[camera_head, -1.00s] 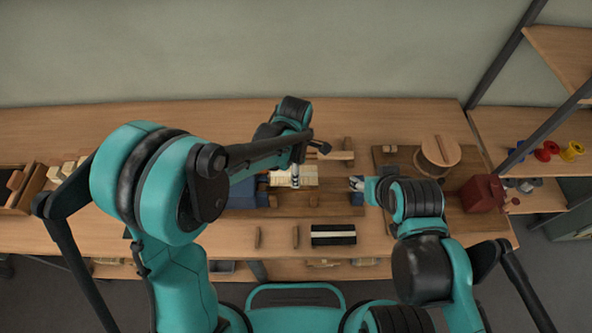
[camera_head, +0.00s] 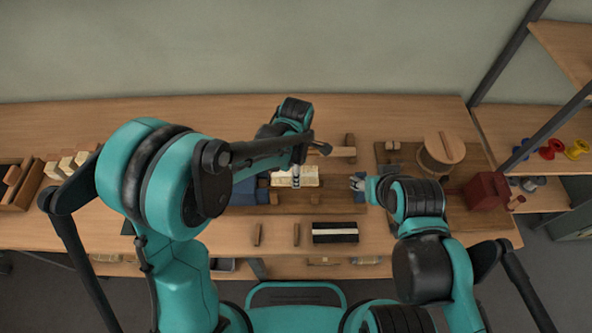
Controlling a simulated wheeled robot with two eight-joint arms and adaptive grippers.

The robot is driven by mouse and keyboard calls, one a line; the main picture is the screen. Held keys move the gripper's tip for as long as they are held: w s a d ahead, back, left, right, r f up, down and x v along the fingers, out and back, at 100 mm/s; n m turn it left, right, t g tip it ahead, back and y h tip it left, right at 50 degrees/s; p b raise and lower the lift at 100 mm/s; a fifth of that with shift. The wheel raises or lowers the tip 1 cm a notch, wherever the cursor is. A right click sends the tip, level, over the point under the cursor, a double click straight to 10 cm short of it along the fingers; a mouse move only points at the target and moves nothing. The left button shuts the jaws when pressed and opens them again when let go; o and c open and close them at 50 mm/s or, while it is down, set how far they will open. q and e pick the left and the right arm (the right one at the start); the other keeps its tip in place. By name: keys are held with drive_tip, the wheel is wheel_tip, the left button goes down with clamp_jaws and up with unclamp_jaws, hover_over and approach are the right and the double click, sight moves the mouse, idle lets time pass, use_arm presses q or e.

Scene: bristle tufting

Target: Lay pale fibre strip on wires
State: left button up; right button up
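A pale, cream-coloured strip or block (camera_head: 309,176) lies on the dark wooden board at the middle of the workbench. My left gripper (camera_head: 296,182) points down over its left part; its fingers are too small to tell open from shut. My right gripper (camera_head: 357,183) is to the right of the pale piece, apart from it, beside a small blue block (camera_head: 360,196). Its fingers look spread with nothing between them. The wires are too fine to make out. A black block with a white stripe (camera_head: 335,232) lies at the bench's front.
A round wooden drum (camera_head: 440,150) and a red box (camera_head: 486,190) stand at the right. Coloured spools (camera_head: 551,149) sit on the right shelf. The back of the bench is clear.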

use_arm(q)
drive_tip(key=shift+f, duration=0.1)
drive_tip(key=shift+f+b, duration=1.1)
drive_tip(key=shift+f, duration=0.05)
drive_tip(key=shift+f, duration=0.15)
idle(0.4)
drive_tip(key=shift+f+b, duration=0.6)
drive_tip(key=shift+b, duration=0.15)
drive_tip(key=shift+f, duration=0.2)
idle(0.3)
drive_tip(key=o, duration=1.2)
wheel_tip(320, 180, up, 12)
